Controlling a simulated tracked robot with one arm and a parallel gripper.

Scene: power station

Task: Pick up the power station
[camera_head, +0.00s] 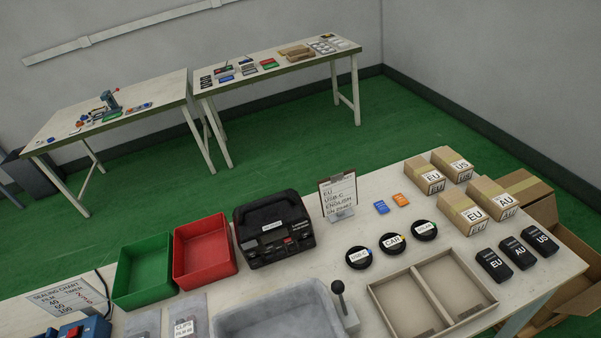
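The power station (274,230) is a black box-shaped unit with a top handle and a front panel with labels. It stands upright on the near white workbench, just right of the red bin. My gripper does not show in this view, so its opening and contents cannot be seen.
A red bin (204,250) and green bin (144,272) stand left of it. A sign stand (339,197) is to its right, with round black discs (392,243) nearby. A grey tray (280,315), divided tray (432,295) and several cartons (476,212) occupy the bench.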

